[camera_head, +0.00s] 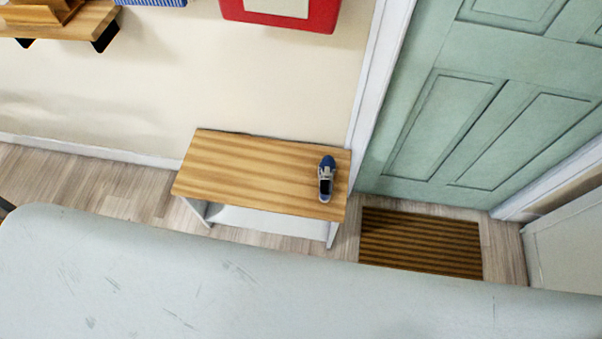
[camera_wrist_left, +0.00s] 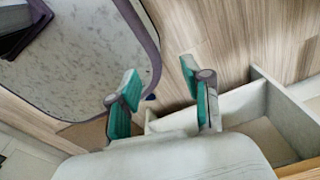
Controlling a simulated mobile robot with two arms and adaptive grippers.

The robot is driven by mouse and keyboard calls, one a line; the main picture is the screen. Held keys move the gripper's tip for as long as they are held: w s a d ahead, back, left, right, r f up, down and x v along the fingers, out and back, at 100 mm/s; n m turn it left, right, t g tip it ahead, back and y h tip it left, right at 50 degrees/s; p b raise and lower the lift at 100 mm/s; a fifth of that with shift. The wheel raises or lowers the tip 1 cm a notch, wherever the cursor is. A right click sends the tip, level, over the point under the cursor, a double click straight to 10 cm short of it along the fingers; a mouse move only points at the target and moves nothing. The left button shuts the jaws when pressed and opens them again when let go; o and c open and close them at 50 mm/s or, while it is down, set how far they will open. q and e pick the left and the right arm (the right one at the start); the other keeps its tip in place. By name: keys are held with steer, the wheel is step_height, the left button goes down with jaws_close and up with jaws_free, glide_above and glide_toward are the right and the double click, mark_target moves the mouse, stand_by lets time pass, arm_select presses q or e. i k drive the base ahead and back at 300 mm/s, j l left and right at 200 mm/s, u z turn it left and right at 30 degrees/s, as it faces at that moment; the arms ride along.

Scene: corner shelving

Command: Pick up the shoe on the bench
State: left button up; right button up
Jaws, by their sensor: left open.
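A blue shoe (camera_head: 326,178) with a pale lacing area and dark opening sits on the right part of the wooden bench top (camera_head: 240,172) in the head view. It stands near the bench's right end, its toe toward the wall. My left gripper (camera_wrist_left: 160,78) shows only in the left wrist view. Its two teal-padded fingers are apart, with nothing between them. The shoe cannot be made out in that view, and the gripper's distance from it cannot be told. My right gripper is in neither view.
A brown striped doormat (camera_head: 420,243) lies right of the bench, before a green door (camera_head: 470,110). A wooden wall shelf (camera_head: 70,28) and a red-framed item (camera_head: 328,14) are on the wall above. White open compartments (camera_wrist_left: 250,105) show beside the fingers. The bench's left part is clear.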

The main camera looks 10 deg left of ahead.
mark_target(326, 167)
steer(key=l+u, duration=0.2)
steer(key=l, duration=0.25)
steer(key=k+l+u, duration=0.25)
steer(key=l, duration=0.2)
steer(key=i+l+u, duration=0.2)
steer(key=l, duration=0.35)
steer(key=i+l+u, duration=0.1)
steer(key=l, duration=0.2)
steer(key=i, duration=0.05)
